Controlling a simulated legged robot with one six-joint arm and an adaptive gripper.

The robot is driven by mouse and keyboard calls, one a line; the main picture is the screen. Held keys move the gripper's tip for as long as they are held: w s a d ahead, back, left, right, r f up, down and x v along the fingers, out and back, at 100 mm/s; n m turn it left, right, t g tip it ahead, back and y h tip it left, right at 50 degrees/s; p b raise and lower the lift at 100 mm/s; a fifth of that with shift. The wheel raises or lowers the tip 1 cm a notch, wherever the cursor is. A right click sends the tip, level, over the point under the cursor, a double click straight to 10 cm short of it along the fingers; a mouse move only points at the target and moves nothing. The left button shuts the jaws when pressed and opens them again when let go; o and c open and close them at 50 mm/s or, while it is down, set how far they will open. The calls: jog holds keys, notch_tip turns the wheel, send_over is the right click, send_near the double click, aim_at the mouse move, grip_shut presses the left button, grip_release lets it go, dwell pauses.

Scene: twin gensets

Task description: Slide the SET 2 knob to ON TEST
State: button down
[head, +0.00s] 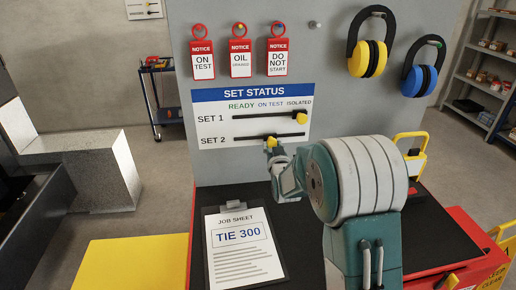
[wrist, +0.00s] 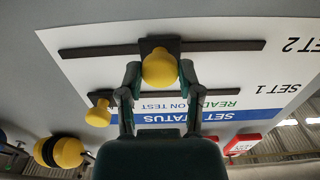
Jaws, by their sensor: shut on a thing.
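The SET STATUS board (head: 215,117) is on the grey panel, with READY, ON TEST and ISOLATED printed along its top. The yellow SET 2 knob (head: 271,142) is on the lower dark track, near its middle, below the ON TEST label (head: 271,104). The yellow SET 1 knob (head: 301,118) is at the right end of the upper track, below ISOLATED. My gripper (head: 272,149) is at the SET 2 knob, partly hidden behind my arm. In the wrist view, upside down, my gripper (wrist: 157,82) is shut with its fingers on both sides of the SET 2 knob (wrist: 160,68).
Red notice tags (head: 240,58) hang above the board, and yellow earmuffs (head: 369,50) and blue earmuffs (head: 420,75) hang at the right. A clipboard job sheet (head: 241,247) lies on the dark bench top below. A yellow-handled padlock-like item (head: 412,150) stands right of my arm.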

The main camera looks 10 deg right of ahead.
jog(key=shift+r, duration=0.1)
jog(key=shift+c, duration=1.2)
grip_release()
jog(key=shift+w, duration=0.1)
jog(key=s, duration=1.2)
